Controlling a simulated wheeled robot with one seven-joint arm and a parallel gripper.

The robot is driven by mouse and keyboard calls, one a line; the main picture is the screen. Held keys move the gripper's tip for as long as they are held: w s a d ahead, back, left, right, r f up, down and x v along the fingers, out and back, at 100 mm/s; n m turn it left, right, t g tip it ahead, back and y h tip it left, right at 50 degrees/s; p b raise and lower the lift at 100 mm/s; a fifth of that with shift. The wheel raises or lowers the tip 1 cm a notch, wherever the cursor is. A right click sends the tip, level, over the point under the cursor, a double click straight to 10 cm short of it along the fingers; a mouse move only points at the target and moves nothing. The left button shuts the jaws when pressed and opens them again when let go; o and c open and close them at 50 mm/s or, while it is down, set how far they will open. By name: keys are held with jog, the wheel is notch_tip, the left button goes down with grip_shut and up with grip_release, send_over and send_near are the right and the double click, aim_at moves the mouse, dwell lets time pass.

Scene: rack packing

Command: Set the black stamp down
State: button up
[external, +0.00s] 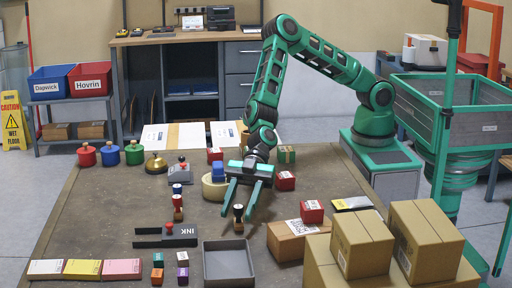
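The black stamp (238,218), with a dark knob and a wooden-looking lower part, is upright near the middle of the table (110,205). It appears to stand on the tabletop, left of a cardboard box. My gripper (238,207) points down with its two green fingers spread wide, one on each side of the stamp's knob in this view. Gaps show between the fingers and the stamp, so the gripper looks open and not holding it. How near the fingers are in depth is unclear.
A grey tray (228,244) is in front. A cardboard box (285,247) stands close on the right. A tape roll (213,188) is behind. The left tabletop is mostly clear.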

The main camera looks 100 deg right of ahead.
jog(key=v, duration=1.2)
jog(key=shift+r, duration=0.15)
jog(key=s+d+r+m+h, duration=0.3)
jog(key=d+h, duration=0.1)
jog(key=d, duration=0.8)
jog(key=s+d+r+m+h, duration=0.2)
jog(key=s+d+h, duration=0.15)
jog(key=d, duration=0.85)
jog(key=s+d+r+m+h, duration=0.3)
jog(key=s+d, duration=0.1)
jog(key=d, duration=0.9)
jog(key=s+d+m+g+h, duration=0.1)
jog(key=s+d+m+g, duration=0.1)
jog(key=s+d+m, duration=0.4)
jog(key=s+d+m+g+h, duration=0.1)
jog(key=s+d+m+g, duration=0.2)
jog(key=s+d, duration=1.2)
jog(key=s+m, duration=0.3)
jog(key=s, duration=0.2)
jog(key=shift+s+d+r, duration=0.15)
jog(key=shift+d+r, duration=0.1)
jog(key=shift+r, duration=0.15)
